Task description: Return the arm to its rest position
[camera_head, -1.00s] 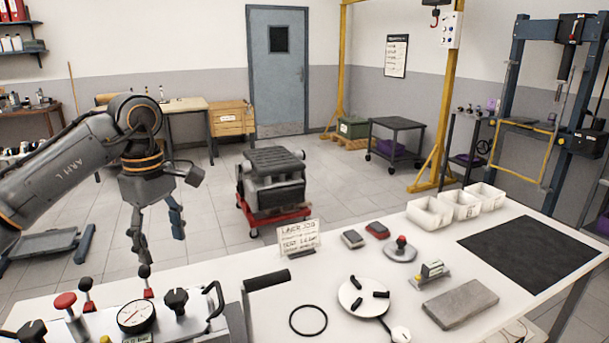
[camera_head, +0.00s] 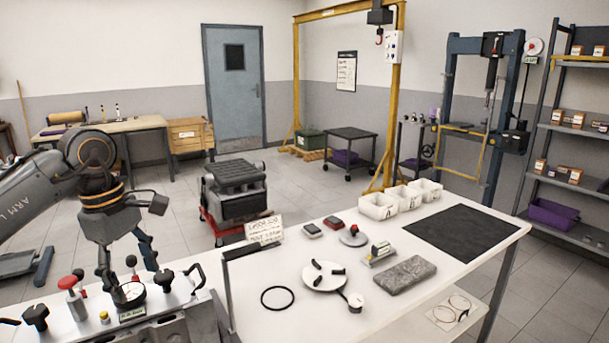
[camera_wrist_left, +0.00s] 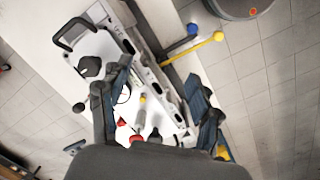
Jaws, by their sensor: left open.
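My left arm comes in from the left in the head view, with its left gripper (camera_head: 133,280) pointing down over the test fixture (camera_head: 165,322) at the table's left end. The gripper is open and empty. In the head view its fingers overlap the round dial gauge (camera_head: 128,293); I cannot tell the height between them. In the left wrist view the open fingers (camera_wrist_left: 160,110) stand apart, with the fixture's white plate (camera_wrist_left: 100,62) and red knob (camera_wrist_left: 137,139) below. My right gripper is not in view.
The white table (camera_head: 330,318) holds a black ring (camera_head: 278,298), a round plate with black grips (camera_head: 325,277), a grey block (camera_head: 397,277), white bins (camera_head: 378,206) and a black mat (camera_head: 462,233). An engine (camera_head: 236,190) stands on a red dolly behind. Floor is open around it.

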